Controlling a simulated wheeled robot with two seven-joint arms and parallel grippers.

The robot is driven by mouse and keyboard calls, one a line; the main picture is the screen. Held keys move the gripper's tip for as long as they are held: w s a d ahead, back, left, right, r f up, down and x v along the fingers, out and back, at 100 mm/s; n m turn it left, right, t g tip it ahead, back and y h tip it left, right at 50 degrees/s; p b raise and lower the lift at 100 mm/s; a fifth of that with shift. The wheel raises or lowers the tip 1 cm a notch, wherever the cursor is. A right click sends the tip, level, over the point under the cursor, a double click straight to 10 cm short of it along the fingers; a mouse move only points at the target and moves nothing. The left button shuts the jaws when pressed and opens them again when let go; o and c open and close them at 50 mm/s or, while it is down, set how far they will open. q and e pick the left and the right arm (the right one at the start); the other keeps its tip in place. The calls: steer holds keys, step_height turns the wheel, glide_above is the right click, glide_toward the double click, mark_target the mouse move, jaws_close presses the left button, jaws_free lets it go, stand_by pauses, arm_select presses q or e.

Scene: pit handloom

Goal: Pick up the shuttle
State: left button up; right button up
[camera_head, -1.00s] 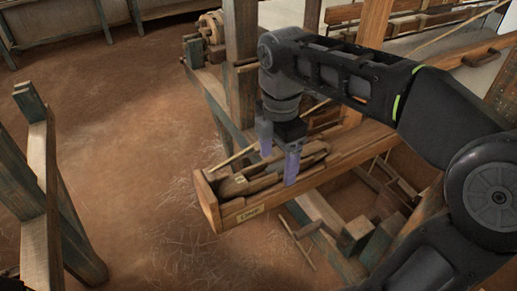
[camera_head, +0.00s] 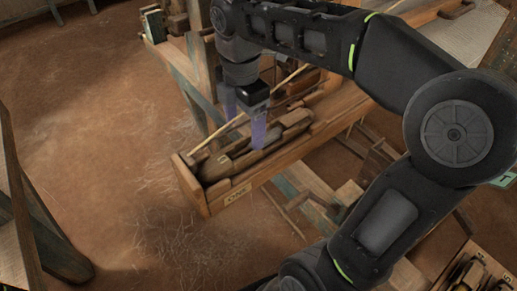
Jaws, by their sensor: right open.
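The wooden shuttle (camera_head: 234,160) lies in the open wooden box (camera_head: 190,187) at the near end of the loom's beam, which bears a label reading "ONE". It is long, brown and tapered. My right gripper (camera_head: 244,122) points down over the box, with its two bluish, see-through fingers apart. One finger's tip shows in front of the shuttle. The other finger is farther left and back. I cannot tell whether either finger touches the shuttle. My left gripper does not show.
A thin pale stick (camera_head: 250,112) slants across the box. A loom post (camera_head: 203,80) stands close behind my right gripper. Another wooden frame (camera_head: 30,210) stands at the left. At the lower right is a box (camera_head: 462,262) holding several dark items.

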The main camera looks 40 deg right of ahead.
mark_target(246, 149)
steer(key=shift+f+b, duration=0.45)
steer(key=shift+f, duration=0.1)
steer(key=shift+s+f+b, duration=0.15)
steer(key=shift+f+b, duration=0.45)
steer(key=shift+s+f+p, duration=0.1)
steer(key=shift+f+p, duration=0.15)
steer(key=shift+p, duration=0.45)
steer(key=shift+f, duration=1.2)
steer(key=shift+c, duration=0.2)
jaws_close()
